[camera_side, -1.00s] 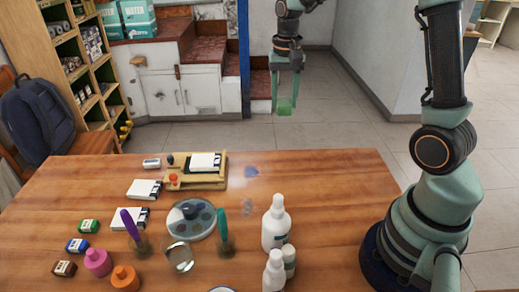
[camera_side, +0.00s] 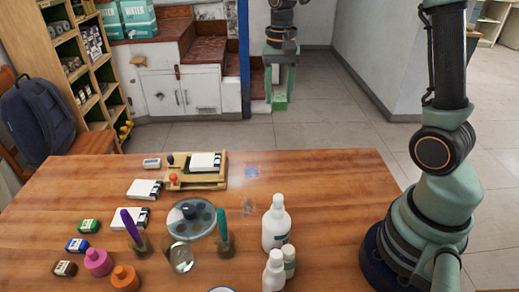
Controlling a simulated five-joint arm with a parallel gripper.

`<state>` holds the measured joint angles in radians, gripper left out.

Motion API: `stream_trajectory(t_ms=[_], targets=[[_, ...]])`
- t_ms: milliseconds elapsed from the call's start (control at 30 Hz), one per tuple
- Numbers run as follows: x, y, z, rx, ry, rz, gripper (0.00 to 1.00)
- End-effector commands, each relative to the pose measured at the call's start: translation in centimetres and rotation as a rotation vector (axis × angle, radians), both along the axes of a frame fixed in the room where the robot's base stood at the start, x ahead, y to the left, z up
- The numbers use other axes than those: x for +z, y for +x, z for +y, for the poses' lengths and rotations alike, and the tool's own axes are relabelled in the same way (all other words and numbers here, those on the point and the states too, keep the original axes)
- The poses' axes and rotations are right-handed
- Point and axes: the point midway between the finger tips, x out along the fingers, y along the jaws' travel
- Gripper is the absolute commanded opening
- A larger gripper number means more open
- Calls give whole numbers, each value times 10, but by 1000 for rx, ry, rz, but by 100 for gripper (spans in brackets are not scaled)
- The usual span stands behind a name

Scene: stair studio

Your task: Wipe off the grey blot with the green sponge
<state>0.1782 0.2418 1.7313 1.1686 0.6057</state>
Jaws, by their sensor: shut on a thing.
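My gripper (camera_side: 279,97) is shut on the green sponge (camera_side: 279,104). It holds the sponge in the air, and in the picture both show beyond the far edge of the table, against the floor and steps. The grey blot (camera_side: 248,207) is a faint smudge on the wooden table, left of the white bottles. A blue blot (camera_side: 251,171) lies behind it, right of the wooden tray. The sponge is well apart from both blots.
White bottles (camera_side: 276,225) stand close to the grey blot on the right. A round grey palette (camera_side: 191,217) and a teal marker (camera_side: 222,228) upright in a holder are to its left. The wooden tray (camera_side: 222,183) holds a white box.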

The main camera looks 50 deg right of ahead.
Motion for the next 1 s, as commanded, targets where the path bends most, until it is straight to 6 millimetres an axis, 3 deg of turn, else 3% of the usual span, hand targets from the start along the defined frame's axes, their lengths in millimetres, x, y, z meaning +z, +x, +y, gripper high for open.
stream_trajectory(t_ms=[167, 300, 500, 700, 1000], targets=[[-32, -8, 65, 13, 0, 6, 4], [-60, -25, 118, 14, -1, 5, 4], [-91, -58, 174, 10, -1, 4, 4], [-106, -79, 198, 4, 0, 1, 4], [-120, -82, 202, 0, -1, 2, 4]])
